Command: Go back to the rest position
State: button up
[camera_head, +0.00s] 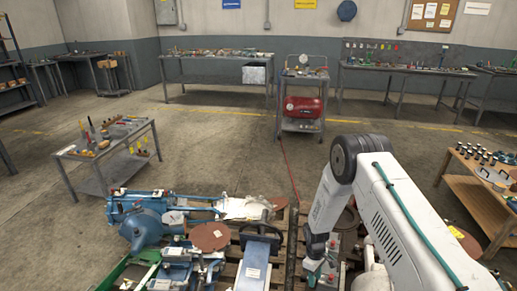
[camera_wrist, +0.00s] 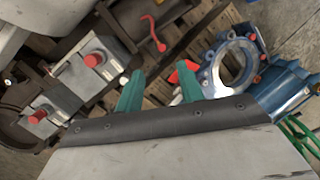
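My gripper (camera_wrist: 160,88) shows in the wrist view with its two green fingers apart and only pallet slats seen between them. In the head view my gripper (camera_head: 321,277) points down over the pallet lot at the bottom, right of centre, with my white arm bent above it. A blue ring-shaped flange (camera_wrist: 232,65) lies just right of the fingers in the wrist view. A red piece shows behind the right finger; I cannot tell its distance.
Blue machine parts (camera_head: 145,228) and a rusty disc (camera_head: 209,237) lie at the bottom left of the head view. A low grey table (camera_head: 108,148) stands left, a wooden table (camera_head: 470,196) right. A cart with a red tank (camera_head: 303,107) stands behind. The floor (camera_head: 215,150) between is clear.

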jog(key=s+d+r+m, duration=0.15)
jog(key=s+r, duration=0.25)
jog(key=r, duration=0.8)
jog(key=s+r+m+g, duration=0.1)
jog(key=s+r+m, duration=0.2)
jog(key=r, duration=1)
jog(key=s+d+r+m, duration=0.15)
jog(key=s+r, duration=0.25)
jog(key=r, duration=0.8)
jog(key=s+d+r+m+t, duration=0.1)
jog(key=s+r+m+t, duration=0.2)
jog(key=s+r, duration=1.8)
jog(key=shift+s+r+m+t+y, duration=0.4)
jog(key=shift+s+t, duration=0.6)
jog(key=shift+t, duration=0.2)
jog(key=shift+d, duration=0.15)
